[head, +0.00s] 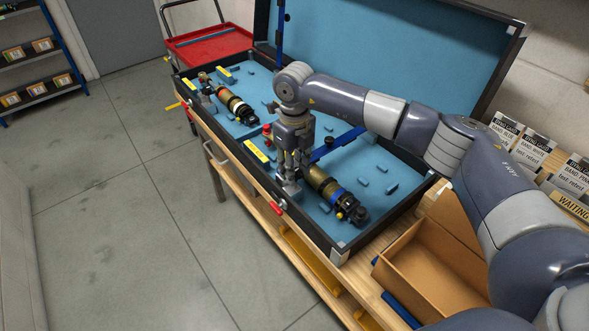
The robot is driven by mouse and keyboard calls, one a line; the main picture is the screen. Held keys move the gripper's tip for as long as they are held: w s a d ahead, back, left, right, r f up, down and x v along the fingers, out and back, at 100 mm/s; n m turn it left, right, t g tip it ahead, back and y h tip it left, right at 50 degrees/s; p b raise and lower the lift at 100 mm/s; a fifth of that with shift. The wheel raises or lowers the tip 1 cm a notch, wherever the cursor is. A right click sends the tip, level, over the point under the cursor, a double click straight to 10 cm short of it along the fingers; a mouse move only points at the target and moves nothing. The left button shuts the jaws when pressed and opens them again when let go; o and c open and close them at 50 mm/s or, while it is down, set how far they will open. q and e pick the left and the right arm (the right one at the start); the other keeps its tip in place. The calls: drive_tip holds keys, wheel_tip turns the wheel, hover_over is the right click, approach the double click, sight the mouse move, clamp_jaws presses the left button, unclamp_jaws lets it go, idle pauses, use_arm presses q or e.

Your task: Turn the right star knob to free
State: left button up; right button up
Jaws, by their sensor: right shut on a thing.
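My right gripper (291,171) points down into the blue-lined case, at the near end of the right shock absorber (332,190). Its fingers are shut on the right star knob, which they hide almost fully, so its turned position cannot be read. A grey mount (290,189) shows just below the fingertips. The right shock, black with gold and blue parts, lies in the foam beside the gripper. Another shock (236,104) with an orange-white band lies farther left in the case. My left gripper is not in view.
The open case (375,163) sits on a wooden bench, its lid raised at the back. A small red fitting (268,133) and a yellow label (257,151) are left of the gripper. An open cardboard box (432,265) stands at right. A red cart (209,46) is behind.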

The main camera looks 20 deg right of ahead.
drive_tip(key=shift+w+r+m, duration=0.1)
drive_tip(key=shift+m, duration=0.4)
drive_tip(key=o, duration=1.1)
wheel_tip(320, 180, up, 12)
